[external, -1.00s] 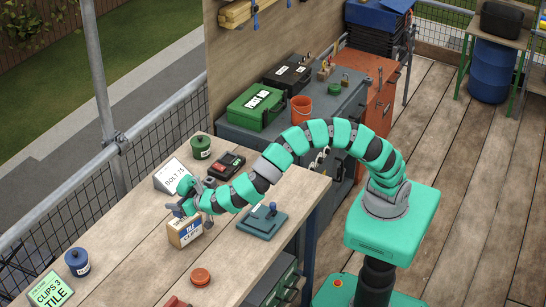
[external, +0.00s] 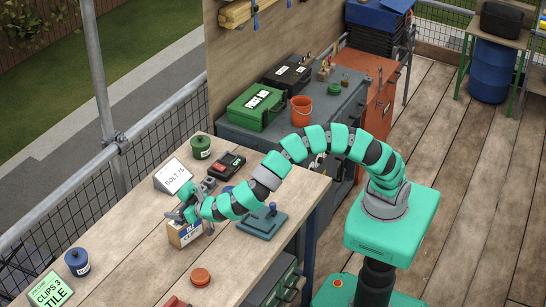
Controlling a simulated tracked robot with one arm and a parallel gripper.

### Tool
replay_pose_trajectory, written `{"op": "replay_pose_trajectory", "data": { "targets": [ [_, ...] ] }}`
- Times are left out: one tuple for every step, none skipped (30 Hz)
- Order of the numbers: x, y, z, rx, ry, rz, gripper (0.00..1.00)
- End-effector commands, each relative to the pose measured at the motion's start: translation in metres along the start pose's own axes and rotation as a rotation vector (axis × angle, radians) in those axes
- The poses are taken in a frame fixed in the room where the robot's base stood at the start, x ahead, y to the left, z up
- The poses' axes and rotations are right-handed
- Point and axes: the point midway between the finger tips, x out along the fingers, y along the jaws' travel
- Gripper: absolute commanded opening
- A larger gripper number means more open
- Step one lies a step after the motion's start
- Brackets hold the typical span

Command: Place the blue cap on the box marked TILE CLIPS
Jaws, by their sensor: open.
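A small tan box (external: 185,234) with a white and blue label stands on the workbench. Its print is too small for me to read fully. My gripper (external: 186,214) is open just above and against the top of this box in the picture, and it hides part of the box top. I cannot tell whether they touch. A small blue thing (external: 228,189) shows partly behind my arm; it may be the blue cap, but most of it is hidden.
A blue lidded pot (external: 78,263) stands near the sign. A BOLT 75 sign (external: 172,176), a green pot (external: 200,147) and a black device (external: 227,165) lie behind my gripper. A green base with a blue knob (external: 263,222) and an orange-red disc (external: 201,277) are nearer.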

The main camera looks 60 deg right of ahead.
Motion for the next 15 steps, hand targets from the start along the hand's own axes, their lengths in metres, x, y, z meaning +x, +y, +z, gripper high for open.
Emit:
{"op": "replay_pose_trajectory", "data": {
  "targets": [
    [-0.002, 0.000, -0.001, 0.001, 0.000, -0.001, 0.78],
    [-0.004, -0.001, -0.001, 0.001, -0.001, -0.001, 0.78],
    [-0.007, -0.001, 0.000, 0.000, -0.002, -0.002, 0.78],
    [-0.010, -0.001, 0.000, 0.000, -0.002, -0.002, 0.78],
    [-0.013, -0.001, 0.000, 0.001, -0.003, -0.002, 0.78],
    [-0.019, 0.000, 0.000, 0.000, -0.002, -0.001, 0.78],
    [-0.023, 0.000, -0.001, 0.000, -0.001, -0.001, 0.78],
    [-0.027, 0.000, -0.001, -0.001, -0.001, -0.001, 0.78],
    [-0.035, -0.001, -0.001, -0.001, -0.002, -0.003, 0.78],
    [-0.041, -0.002, 0.000, -0.001, -0.002, -0.005, 0.78],
    [-0.047, -0.001, 0.000, -0.001, -0.002, -0.005, 0.78],
    [-0.054, -0.001, -0.001, -0.002, -0.001, -0.004, 0.78],
    [-0.061, -0.001, -0.002, 0.000, 0.000, -0.004, 0.78],
    [-0.067, -0.001, -0.002, 0.001, 0.000, -0.003, 0.78],
    [-0.075, -0.001, -0.002, 0.001, 0.000, -0.004, 0.78]
  ]
}}
